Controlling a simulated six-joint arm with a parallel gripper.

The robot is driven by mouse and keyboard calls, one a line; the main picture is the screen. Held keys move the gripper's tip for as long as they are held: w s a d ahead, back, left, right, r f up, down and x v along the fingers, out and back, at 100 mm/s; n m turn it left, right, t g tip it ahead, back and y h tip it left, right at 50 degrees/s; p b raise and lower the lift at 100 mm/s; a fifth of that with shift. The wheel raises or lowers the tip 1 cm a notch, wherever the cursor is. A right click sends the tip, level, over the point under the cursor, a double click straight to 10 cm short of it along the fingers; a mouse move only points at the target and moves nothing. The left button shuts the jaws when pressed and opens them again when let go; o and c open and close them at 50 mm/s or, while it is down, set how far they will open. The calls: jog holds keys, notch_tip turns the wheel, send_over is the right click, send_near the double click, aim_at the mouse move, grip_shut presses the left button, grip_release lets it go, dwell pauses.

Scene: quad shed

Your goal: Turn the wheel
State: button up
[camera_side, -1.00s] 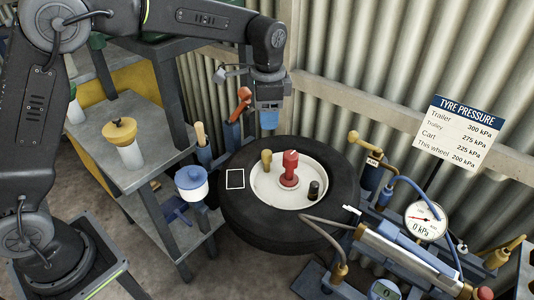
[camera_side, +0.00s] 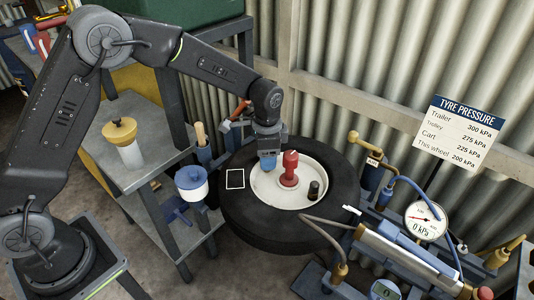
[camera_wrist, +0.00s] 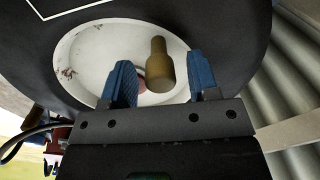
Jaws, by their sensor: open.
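The wheel is a black tyre (camera_side: 250,225) with a white hub (camera_side: 275,193), lying flat. A red knob (camera_side: 290,168) stands at the hub's middle and a short black valve cap (camera_side: 314,190) at its right. A brass peg (camera_wrist: 159,66) stands on the hub; in the side view my gripper hides it. My gripper (camera_side: 268,162) is low over the hub's far left part. In the wrist view its blue fingers (camera_wrist: 160,80) are apart, with the peg showing between them, nearer the right finger. I cannot tell whether either finger touches it.
A hose (camera_side: 325,232) crosses the tyre's front right edge from the pump (camera_side: 400,255). A gauge (camera_side: 426,221) reads 0 kPa. A tyre pressure sign (camera_side: 460,130) stands at right. A shelf (camera_side: 150,150) stands at left, and a corrugated wall (camera_side: 350,60) behind.

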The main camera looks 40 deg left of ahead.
jog(key=shift+c, duration=0.5)
grip_shut()
